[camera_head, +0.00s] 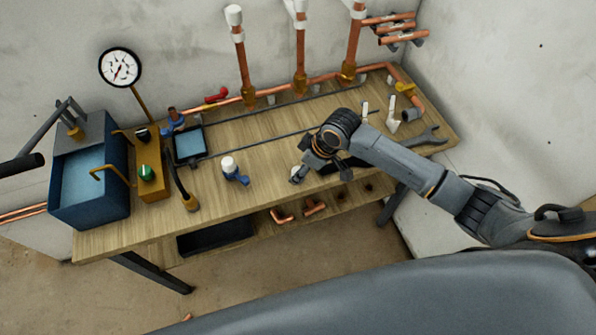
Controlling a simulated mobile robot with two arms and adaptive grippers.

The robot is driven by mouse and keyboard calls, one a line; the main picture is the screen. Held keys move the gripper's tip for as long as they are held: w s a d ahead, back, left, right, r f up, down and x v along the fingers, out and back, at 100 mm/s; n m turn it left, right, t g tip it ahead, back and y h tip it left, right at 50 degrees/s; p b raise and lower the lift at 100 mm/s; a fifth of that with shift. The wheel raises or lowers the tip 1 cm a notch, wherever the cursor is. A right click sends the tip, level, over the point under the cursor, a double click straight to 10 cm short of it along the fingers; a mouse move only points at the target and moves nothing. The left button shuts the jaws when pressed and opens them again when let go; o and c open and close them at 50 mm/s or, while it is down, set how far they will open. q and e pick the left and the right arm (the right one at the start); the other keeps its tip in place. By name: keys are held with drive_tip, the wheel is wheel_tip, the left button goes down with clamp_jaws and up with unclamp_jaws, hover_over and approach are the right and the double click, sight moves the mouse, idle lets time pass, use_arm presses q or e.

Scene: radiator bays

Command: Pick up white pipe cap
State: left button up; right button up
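A white round piece (296,170), likely a pipe cap, sits on the wooden bench near its front edge, partly hidden by a finger of my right gripper (322,176). My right gripper points down over the bench front with its fingers spread apart. One finger is beside the white piece; I cannot tell whether they touch. Another white cap (228,163) sits on a small blue fitting to the left. More white caps (234,15) top the upright copper pipes at the wall.
The wooden bench (255,185) holds a blue water tank (88,180), a pressure gauge (120,67), a small tray (189,145) and a wrench (425,137). White fittings (393,118) stand at the right. Copper elbows (314,207) lie on the lower shelf. The bench middle is fairly clear.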

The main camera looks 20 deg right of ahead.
drive_tip(key=x, duration=0.3)
drive_tip(key=shift+w+d+f+p, duration=0.1)
drive_tip(key=shift+f+p, duration=0.15)
drive_tip(key=shift+p, duration=0.1)
drive_tip(key=shift+f, duration=0.25)
drive_tip(key=c, duration=1)
drive_tip(key=shift+r, duration=0.1)
